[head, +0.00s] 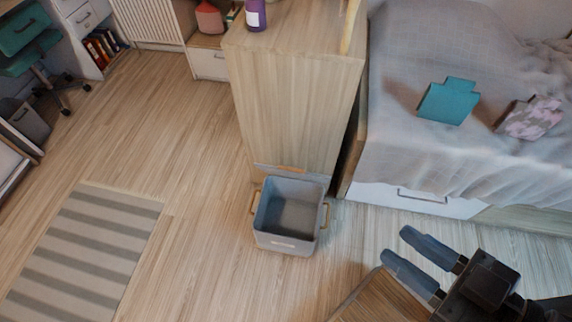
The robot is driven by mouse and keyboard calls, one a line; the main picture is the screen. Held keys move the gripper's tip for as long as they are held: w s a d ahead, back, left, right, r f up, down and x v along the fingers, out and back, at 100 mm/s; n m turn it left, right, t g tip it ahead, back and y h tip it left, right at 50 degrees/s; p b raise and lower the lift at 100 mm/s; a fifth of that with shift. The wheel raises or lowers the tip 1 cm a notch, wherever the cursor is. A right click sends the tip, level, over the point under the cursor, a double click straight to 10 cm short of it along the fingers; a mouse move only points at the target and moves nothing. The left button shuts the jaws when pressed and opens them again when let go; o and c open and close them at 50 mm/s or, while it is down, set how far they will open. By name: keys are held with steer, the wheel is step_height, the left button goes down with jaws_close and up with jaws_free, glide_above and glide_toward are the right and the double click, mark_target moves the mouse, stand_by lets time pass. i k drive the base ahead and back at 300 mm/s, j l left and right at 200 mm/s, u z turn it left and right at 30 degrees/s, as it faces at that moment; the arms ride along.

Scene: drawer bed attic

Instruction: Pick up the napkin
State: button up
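Two items lie on the grey bed cover (405,150) at the upper right: a flat teal piece (448,101) with a narrower top part, and a pink and grey patterned piece (531,118) to its right. I cannot tell for sure which, if either, is the napkin. My gripper (399,245) is at the lower right, in front of the bed and apart from both items. Its two blue-grey fingers are spread and point left, with nothing seen between them.
A grey fabric bin (292,243) with handles stands empty on the floor against a tall wooden cabinet (283,105). A wooden surface (385,300) lies below my gripper. A striped rug (85,250) is at the left. The floor between rug and bin is clear.

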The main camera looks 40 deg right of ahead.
mark_target(528, 120)
steer(key=z, duration=2.25)
